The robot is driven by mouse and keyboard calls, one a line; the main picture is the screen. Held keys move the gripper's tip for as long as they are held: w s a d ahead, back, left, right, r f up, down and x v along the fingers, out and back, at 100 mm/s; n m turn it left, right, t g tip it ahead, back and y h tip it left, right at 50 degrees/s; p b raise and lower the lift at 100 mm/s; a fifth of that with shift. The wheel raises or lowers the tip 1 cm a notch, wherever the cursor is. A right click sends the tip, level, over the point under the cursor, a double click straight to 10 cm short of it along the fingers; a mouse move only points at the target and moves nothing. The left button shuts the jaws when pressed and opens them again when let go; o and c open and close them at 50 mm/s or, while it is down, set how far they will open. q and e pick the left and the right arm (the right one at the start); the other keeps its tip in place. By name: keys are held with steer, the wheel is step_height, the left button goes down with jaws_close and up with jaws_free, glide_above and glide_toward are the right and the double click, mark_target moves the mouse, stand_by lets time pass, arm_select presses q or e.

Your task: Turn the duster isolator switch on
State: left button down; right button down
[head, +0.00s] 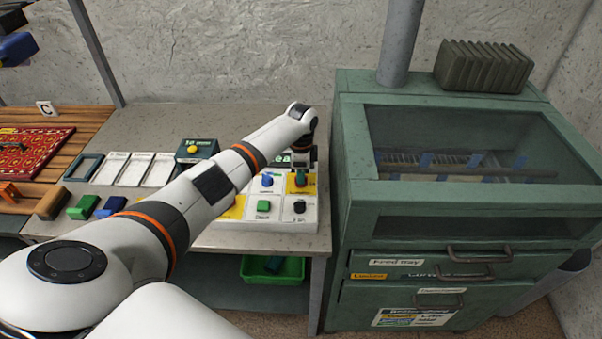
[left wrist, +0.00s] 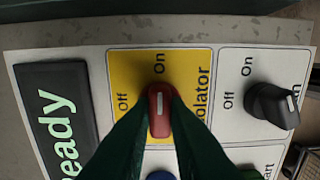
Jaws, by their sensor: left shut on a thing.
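The isolator switch is a red knob (left wrist: 159,112) on a yellow label plate (left wrist: 122,72) marked Off and On, part of whose lettering reads "olator". My left gripper (left wrist: 158,125) is shut on the red knob, with dark green fingers on both sides of it. The knob stands vertical in the left wrist view; its white mark lines up with the On label above it, and Off is to its left. In the head view the left gripper (head: 301,178) reaches down onto the yellow plate on the control panel's right part. My right gripper is not in view.
A black knob (left wrist: 272,104) with Off and On labels sits right of the isolator, and a "Ready" display (left wrist: 58,115) sits left. A green cabinet (head: 465,220) stands close right of the bench. A red rug (head: 30,150) and coloured blocks lie left; a green bin (head: 272,269) is below.

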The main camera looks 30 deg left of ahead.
arm_select(q)
steer(key=shift+r, duration=0.1)
steer(key=c, duration=1.4)
jaws_free()
step_height(320, 180, up, 12)
steer(key=b, duration=0.2)
steer(key=shift+b, duration=0.4)
